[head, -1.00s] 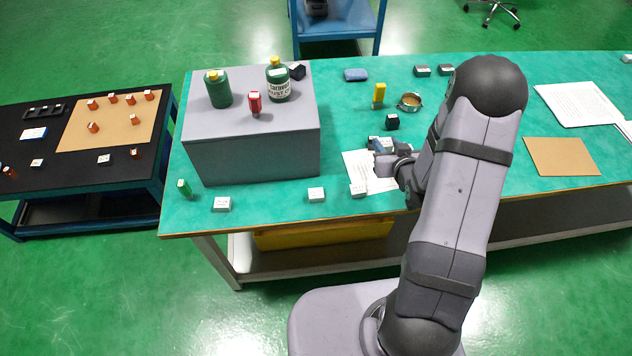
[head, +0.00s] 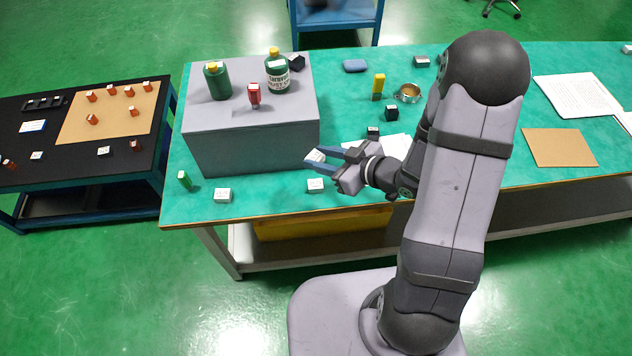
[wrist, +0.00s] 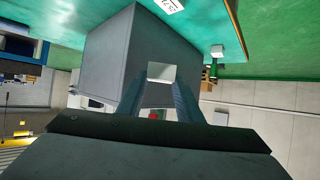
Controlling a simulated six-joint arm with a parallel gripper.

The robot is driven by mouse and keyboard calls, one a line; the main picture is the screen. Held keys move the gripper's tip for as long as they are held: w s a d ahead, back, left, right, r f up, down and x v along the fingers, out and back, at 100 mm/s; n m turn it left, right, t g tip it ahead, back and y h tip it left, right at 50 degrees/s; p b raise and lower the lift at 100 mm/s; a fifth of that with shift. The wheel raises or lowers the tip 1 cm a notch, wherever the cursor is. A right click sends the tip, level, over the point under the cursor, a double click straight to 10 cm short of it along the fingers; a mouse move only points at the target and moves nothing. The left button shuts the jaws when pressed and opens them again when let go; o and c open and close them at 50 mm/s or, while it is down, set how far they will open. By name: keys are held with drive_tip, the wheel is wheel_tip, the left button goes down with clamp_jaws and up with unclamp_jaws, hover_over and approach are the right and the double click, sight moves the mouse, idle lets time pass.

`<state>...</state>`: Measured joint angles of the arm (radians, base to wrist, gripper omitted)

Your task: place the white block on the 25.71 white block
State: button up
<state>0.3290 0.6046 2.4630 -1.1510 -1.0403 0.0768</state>
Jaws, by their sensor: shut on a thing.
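My gripper (head: 334,156) is shut on a white block (head: 315,156), held above the teal table near the grey box's front right corner. In the wrist view the held white block (wrist: 161,72) sits between the fingertips. A printed white block (head: 316,185) lies on the table below the held block, apart from it. Another printed white block (head: 223,195) lies further left near the front edge. I cannot read which is marked 25.71.
A large grey box (head: 250,145) stands on the left, carrying two green bottles (head: 279,78) and a red piece (head: 254,94). A green piece (head: 184,180) stands at the front left. Papers (head: 392,145) lie behind my gripper. Table between the two printed blocks is clear.

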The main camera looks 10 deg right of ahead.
hover_over(320, 187)
drive_tip(key=shift+f, duration=3.1)
drive_tip(key=shift+f, duration=1.85)
drive_tip(key=shift+f, duration=0.1)
drive_tip(key=o, duration=1.2)
